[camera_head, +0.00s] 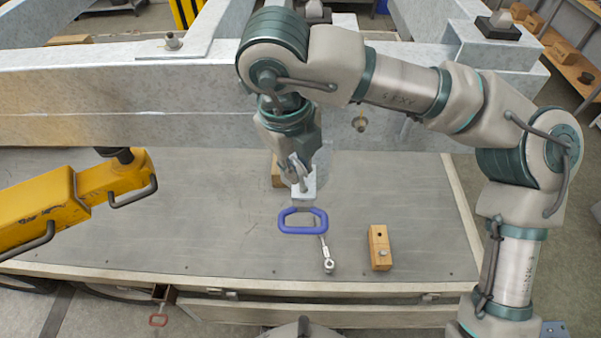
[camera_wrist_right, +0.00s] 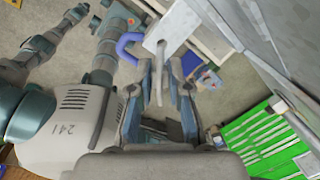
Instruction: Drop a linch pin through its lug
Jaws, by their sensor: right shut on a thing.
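My right gripper (camera_head: 300,176) points down over the grey bench, in front of the beam. It is shut on a pale metal block-shaped piece (camera_head: 304,194), with a blue loop (camera_head: 303,221) just below it; I take these as the linch pin. In the right wrist view the pale piece (camera_wrist_right: 172,28) sits at the fingertips (camera_wrist_right: 160,68), beside the blue loop (camera_wrist_right: 128,47). A thin metal rod with an eye end (camera_head: 328,266) shows below the loop; I cannot tell whether it hangs or lies. I cannot single out the lug surely. My left gripper is not in view.
A wooden block (camera_head: 380,248) with a dark hole and metal stud stands on the bench (camera_head: 210,235), right of the loop. The galvanised beam (camera_head: 90,95) crosses behind. A yellow bar with handles (camera_head: 40,205) juts in at left. The bench's left-middle is clear.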

